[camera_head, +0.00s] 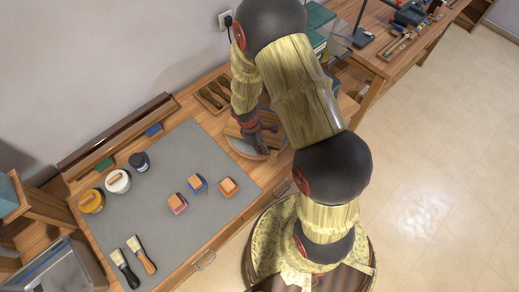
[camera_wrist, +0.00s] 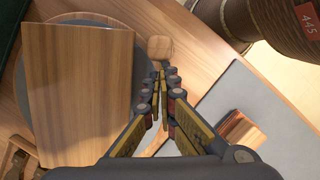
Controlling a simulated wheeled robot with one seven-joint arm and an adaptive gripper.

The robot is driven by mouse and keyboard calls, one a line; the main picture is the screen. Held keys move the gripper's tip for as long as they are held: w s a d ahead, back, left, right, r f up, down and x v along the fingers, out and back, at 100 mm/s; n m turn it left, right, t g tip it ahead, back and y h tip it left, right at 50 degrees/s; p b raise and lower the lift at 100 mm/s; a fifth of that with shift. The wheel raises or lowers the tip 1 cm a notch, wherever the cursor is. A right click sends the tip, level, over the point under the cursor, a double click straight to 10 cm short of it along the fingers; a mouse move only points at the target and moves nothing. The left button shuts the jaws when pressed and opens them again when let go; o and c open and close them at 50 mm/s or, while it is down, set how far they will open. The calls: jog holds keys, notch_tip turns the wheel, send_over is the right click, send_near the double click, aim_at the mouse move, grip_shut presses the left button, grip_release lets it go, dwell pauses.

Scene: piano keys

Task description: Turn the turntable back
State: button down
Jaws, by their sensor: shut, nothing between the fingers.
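The turntable is a round grey disc (camera_head: 240,148) on the bench, partly hidden by my arm; it also fills the left of the wrist view (camera_wrist: 62,150). A flat wooden block (camera_wrist: 80,90) lies on it and covers most of its top. A small rounded wooden knob (camera_wrist: 160,47) shows just past the disc's right edge; whether it is joined to the disc, I cannot tell. My gripper (camera_wrist: 160,74) is shut and empty, its fingertips beside the knob's lower side. Whether they touch it is unclear. In the head view my gripper (camera_head: 268,152) is low over the turntable.
A grey mat (camera_head: 165,225) lies left of the turntable with small orange-topped blocks (camera_head: 197,184), jars (camera_head: 118,181) and brushes (camera_head: 140,255). A tray of tools (camera_head: 213,95) sits behind the turntable. Green boxes (camera_head: 318,18) stand at the back right.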

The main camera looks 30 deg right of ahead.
aim_at(280, 143)
jog(key=shift+s+d+n+t, duration=0.15)
jog(key=shift+s+d+n, duration=0.1)
jog(key=shift+d+n, duration=0.55)
jog(key=shift+s+d+n+t, duration=0.2)
jog(key=shift+d+n, duration=0.4)
jog(key=shift+d, duration=0.4)
jog(key=shift+w+d+n+t+h, duration=0.1)
jog(key=shift+d+n+t+h, duration=0.25)
jog(key=shift+d+n, duration=1.5)
jog(key=shift+w+d+n+t, duration=0.15)
jog(key=shift+w+d+n, duration=0.15)
jog(key=shift+d+n, duration=0.5)
jog(key=shift+w+d+n+t, duration=0.2)
jog(key=shift+d+n, duration=0.25)
jog(key=shift+d, duration=0.6)
jog(key=shift+w+d+n+t+p, duration=0.15)
jog(key=shift+w+d+n+p, duration=0.15)
jog(key=shift+w+d+n, duration=0.25)
jog(key=shift+w+d+n+t+p, duration=0.1)
jog(key=shift+w+d+n+p, duration=0.25)
jog(key=shift+d+n, duration=0.4)
jog(key=shift+w, duration=0.1)
